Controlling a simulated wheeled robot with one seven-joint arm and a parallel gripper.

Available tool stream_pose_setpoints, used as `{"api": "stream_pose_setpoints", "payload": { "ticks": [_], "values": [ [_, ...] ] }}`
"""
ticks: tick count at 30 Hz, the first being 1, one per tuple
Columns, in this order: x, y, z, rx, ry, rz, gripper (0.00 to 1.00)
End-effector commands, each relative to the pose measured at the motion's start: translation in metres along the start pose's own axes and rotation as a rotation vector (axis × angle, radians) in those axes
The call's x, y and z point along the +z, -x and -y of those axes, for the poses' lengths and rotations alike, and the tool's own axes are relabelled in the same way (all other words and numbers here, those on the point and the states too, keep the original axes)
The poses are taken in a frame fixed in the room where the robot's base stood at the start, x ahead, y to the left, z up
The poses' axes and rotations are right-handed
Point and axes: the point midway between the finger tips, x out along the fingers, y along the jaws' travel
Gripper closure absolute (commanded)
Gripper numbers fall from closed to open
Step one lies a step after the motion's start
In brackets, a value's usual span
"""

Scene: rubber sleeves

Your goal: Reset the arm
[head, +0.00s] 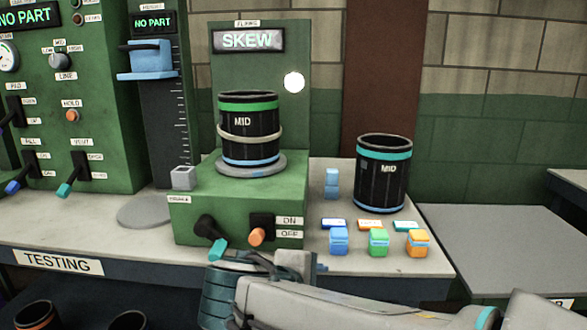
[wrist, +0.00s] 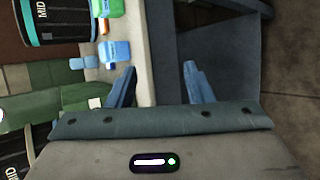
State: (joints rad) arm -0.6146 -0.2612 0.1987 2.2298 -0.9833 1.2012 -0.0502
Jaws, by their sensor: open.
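My gripper shows in the wrist view (wrist: 158,80) with its two blue fingers spread apart and nothing between them. It hangs over the front edge of the testing bench. In the head view my arm crosses the lower right, in front of the bench, and the fingers are not clearly visible. A black sleeve marked MID with a green top band (head: 249,135) stands upright on the round plate of the green SKEW machine (head: 240,205). A second black MID sleeve with a teal top band (head: 383,172) stands on the bench to the right; it also shows in the wrist view (wrist: 55,22).
Small blue (head: 339,241), green (head: 378,242) and orange (head: 417,243) blocks stand near the bench's front right. A lever (head: 212,235) and an orange-tipped switch (head: 260,230) project from the machine's front. A grey table (head: 500,240) at the right is bare.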

Motion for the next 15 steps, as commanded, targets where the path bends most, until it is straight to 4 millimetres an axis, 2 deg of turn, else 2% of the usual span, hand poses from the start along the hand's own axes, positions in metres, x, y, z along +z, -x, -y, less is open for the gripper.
{"api": "stream_pose_setpoints", "payload": {
  "ticks": [1,6,15],
  "values": [
    [0.021,0.004,-0.013,-0.064,-0.059,0.022,0.53],
    [0.069,0.003,-0.012,-0.278,-0.275,0.074,0.53],
    [0.13,0.028,-0.016,-0.593,-0.743,0.133,0.53]
  ]
}}
